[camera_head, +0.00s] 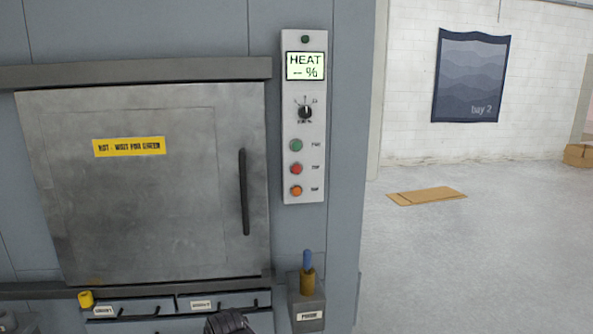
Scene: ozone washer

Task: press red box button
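A round red button (296,169) sits on the light upright control panel (315,120), with a small label to its right that looks like "STOP". A green button (296,145) is above it and an orange button (296,191) is below it. I see no separate red box. A dark ribbed part at the bottom edge looks like the tip of my gripper (229,323). It is low and left of the panel, apart from the red button. Most of it is cut off, and its fingers cannot be made out.
The panel also has a screen (305,66) reading "HEAT -- %" and a black knob (305,112). A closed metal door (150,210) with a dark handle (244,192) is to the left. A blue-topped lever (308,262) stands below the panel.

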